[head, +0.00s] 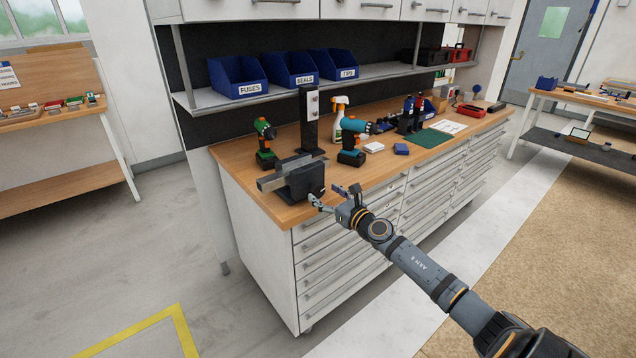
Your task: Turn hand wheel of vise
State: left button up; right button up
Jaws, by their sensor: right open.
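The vise (302,181) is a dark block with grey jaws, mounted at the front left corner of the wooden workbench (376,172). Its hand wheel cannot be made out clearly; small grey parts sit by the vise's front right side, where my gripper overlaps them. My right gripper (328,196) is at the bench's front edge, just right of the vise, with its fingers apart and pointing toward the vise. Whether a finger touches the vise cannot be told. My left gripper is not in view.
A green drill (264,138) and a teal drill (352,138) stand behind the vise, with a dark post (309,125) between them. A spray bottle (340,115) stands farther back. White drawers (340,262) lie below the bench top. The floor at the left is clear.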

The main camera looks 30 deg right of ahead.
aim_at(319, 191)
jog(key=w, duration=0.3)
jog(key=shift+w+a+f, duration=0.1)
jog(key=shift+w+a, duration=0.2)
jog(key=shift+w, duration=0.2)
jog(key=c, duration=1.1)
jog(key=shift+c, duration=0.2)
jog(key=shift+m, duration=0.3)
